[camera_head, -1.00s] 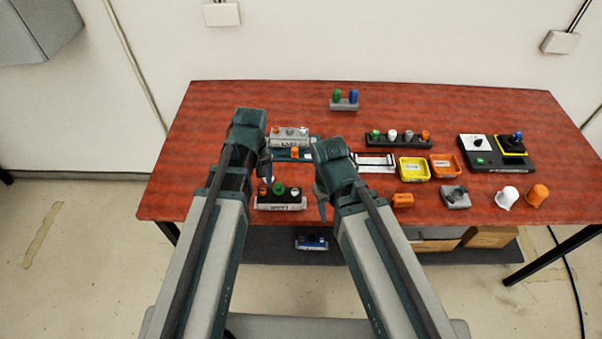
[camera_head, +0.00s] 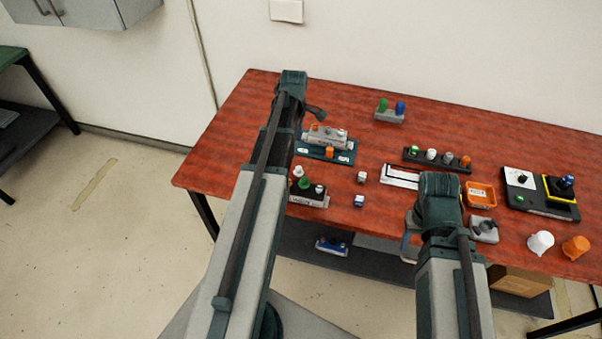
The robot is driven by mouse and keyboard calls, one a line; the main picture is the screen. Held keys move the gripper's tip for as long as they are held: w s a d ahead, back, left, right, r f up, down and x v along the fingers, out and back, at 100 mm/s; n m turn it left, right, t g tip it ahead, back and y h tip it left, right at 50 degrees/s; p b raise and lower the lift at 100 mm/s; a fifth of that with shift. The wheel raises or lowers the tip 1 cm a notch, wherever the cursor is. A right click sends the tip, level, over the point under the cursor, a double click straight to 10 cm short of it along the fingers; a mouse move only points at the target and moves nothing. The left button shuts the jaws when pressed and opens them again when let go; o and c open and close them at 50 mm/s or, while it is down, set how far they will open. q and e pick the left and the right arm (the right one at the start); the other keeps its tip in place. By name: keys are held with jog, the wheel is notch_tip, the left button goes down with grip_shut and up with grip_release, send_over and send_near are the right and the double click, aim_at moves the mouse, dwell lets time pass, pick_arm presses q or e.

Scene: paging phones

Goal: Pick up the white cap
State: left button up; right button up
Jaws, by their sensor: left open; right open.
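Small white caps stand among coloured ones. One white cap (camera_head: 319,189) is on the black block with a pale base (camera_head: 305,200), next to a green cap (camera_head: 305,183). Another white cap (camera_head: 431,154) is in the dark rack (camera_head: 420,163) further back. A larger white cup-like piece (camera_head: 541,242) lies at the right front of the table. I cannot tell which is meant. My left gripper (camera_head: 316,113) is open, behind the grey block at the table's left. My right gripper (camera_head: 409,243) is open near the front edge, partly hidden by its arm. Neither gripper holds anything visible.
A grey block (camera_head: 330,136) sits on a blue plate (camera_head: 340,156). Two small white pieces (camera_head: 362,177) lie mid-table. Right of them are an orange tray (camera_head: 481,195), a grey holder (camera_head: 484,230), a black panel (camera_head: 525,199) and an orange cup-like piece (camera_head: 575,247). The table's far left is clear.

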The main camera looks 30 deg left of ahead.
pick_arm(q)
jog(key=b, duration=0.7)
send_over(299, 167)
jog(key=f, duration=0.5)
jog(key=a+f, duration=0.1)
jog(key=f, duration=0.1)
jog(key=shift+s+f, duration=0.25)
jog(key=shift+f, duration=0.05)
jog(key=f+b, duration=0.3)
jog(key=d+f+b, duration=0.1)
jog(key=f+b, duration=0.1)
jog(key=shift+w+f, duration=0.1)
jog(key=shift+w, duration=0.05)
grip_shut()
